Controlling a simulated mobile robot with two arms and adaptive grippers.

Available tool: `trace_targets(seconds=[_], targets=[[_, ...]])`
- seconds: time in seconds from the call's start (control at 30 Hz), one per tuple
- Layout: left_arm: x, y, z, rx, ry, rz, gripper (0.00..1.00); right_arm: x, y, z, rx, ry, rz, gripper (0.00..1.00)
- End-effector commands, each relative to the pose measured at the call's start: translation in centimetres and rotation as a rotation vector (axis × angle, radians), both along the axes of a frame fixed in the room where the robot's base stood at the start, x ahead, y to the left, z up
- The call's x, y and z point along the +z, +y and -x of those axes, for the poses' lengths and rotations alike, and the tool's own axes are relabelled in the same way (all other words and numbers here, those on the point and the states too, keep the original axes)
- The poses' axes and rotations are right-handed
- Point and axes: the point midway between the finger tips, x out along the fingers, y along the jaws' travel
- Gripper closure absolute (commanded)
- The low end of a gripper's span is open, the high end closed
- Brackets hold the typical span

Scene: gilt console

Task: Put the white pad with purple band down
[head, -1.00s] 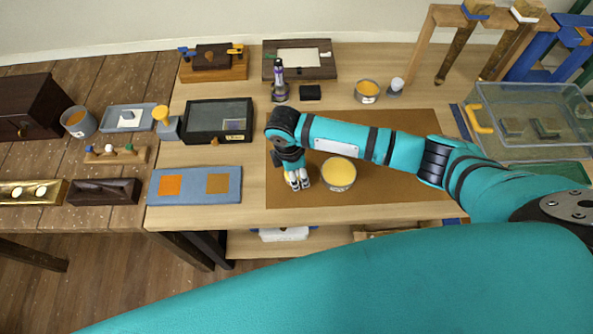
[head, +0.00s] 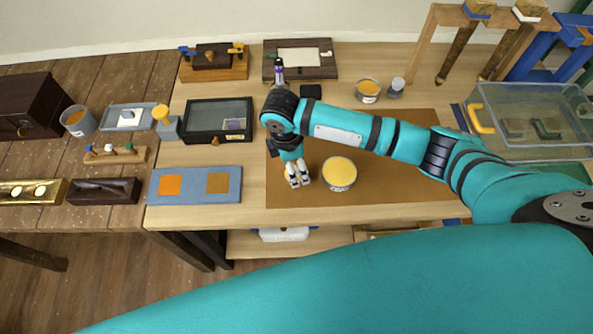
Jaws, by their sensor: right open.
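I cannot make out a white pad with a purple band for certain. A white piece (head: 130,118) lies on a grey-blue tray (head: 112,125) at the left, but no purple band shows on it. A slim upright thing with white and purple parts (head: 279,70) stands behind my right wrist, its lower part hidden. My right gripper (head: 297,181) points down over the brown mat (head: 400,190), left of a tub with a yellow top (head: 339,174). It is open, and I see nothing held between its fingers. My left gripper is not in view.
A blue board with two orange-brown squares (head: 195,186) lies left of the mat. A dark case with a glassy top (head: 205,120) is behind it. A clear bin (head: 540,145) stands at the right. The mat's front left part is clear.

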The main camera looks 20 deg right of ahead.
Motion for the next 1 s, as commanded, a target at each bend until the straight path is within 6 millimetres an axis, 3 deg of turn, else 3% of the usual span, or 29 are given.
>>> trace_targets(seconds=[0.2,0.4,1.0], targets=[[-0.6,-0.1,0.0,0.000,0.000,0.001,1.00,4.6,0.6,-0.1,0.002,-0.005,-0.001,0.28],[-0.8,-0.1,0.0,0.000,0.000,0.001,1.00,7.0,0.9,-0.1,0.000,-0.001,-0.001,0.28],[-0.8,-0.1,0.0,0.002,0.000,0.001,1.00,7.5,0.9,-0.1,0.000,0.000,0.000,0.28]])
